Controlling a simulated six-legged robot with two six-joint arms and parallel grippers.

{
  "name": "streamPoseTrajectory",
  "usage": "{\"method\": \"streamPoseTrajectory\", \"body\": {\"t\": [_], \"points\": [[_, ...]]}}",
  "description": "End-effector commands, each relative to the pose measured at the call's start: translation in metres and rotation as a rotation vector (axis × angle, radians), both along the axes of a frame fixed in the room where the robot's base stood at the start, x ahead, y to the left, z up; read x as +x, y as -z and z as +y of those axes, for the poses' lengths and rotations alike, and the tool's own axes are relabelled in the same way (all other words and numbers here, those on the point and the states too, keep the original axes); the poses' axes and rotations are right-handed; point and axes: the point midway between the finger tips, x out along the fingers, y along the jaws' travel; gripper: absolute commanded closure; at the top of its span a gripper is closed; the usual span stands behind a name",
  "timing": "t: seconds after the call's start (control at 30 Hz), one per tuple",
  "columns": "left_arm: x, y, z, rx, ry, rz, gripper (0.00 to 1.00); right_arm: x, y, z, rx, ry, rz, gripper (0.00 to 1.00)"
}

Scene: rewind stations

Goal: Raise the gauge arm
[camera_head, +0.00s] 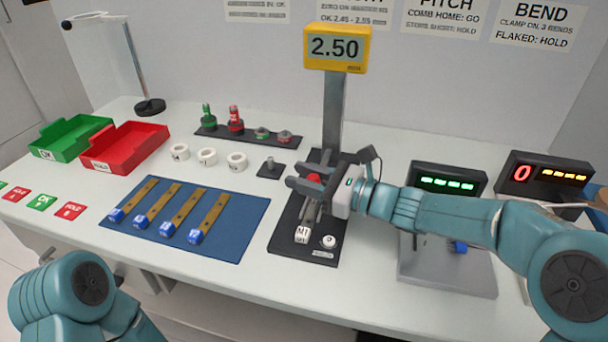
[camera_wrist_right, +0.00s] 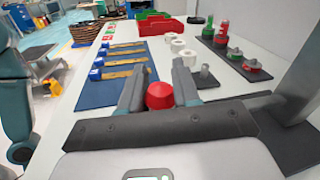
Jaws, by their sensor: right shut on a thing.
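The gauge stands on a black base (camera_head: 284,237) at the middle of the bench, with a grey column (camera_head: 334,112) and a yellow display (camera_head: 337,47) reading 2.50. My right gripper (camera_head: 305,184) reaches in from the right, low in front of the column. It is shut on a red knob (camera_head: 313,179), which I take to be the gauge arm's knob. In the right wrist view the red knob (camera_wrist_right: 160,95) sits between the two fingers. The gripper hides most of the gauge arm. A white block (camera_head: 302,235) lies on the base's front. My left gripper is out of view.
Left of the gauge lie a blue mat (camera_head: 180,247) with several blue-ended strips, white rings (camera_head: 207,156), and a rack of red and green parts (camera_head: 245,135). Green (camera_head: 72,137) and red trays (camera_head: 124,148) stand farther left.

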Motion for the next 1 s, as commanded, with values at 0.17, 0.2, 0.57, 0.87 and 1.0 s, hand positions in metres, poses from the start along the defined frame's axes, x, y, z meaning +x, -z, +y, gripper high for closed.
{"method": "streamPoseTrajectory", "body": {"t": [0.17,0.2,0.57,0.87,1.0], "points": [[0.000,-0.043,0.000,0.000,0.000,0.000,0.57,0.005,-0.027,-0.001,0.029,-0.001,0.089,1.00],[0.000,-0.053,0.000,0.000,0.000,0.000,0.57,0.006,-0.033,-0.002,0.037,-0.001,0.116,1.00],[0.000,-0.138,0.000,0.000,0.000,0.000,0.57,0.027,-0.070,-0.009,0.119,-0.001,0.368,1.00],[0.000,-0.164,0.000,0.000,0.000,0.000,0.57,0.043,-0.080,-0.014,0.144,0.000,0.439,1.00],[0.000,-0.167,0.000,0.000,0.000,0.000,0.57,0.047,-0.083,-0.015,0.144,-0.001,0.436,1.00]]}}
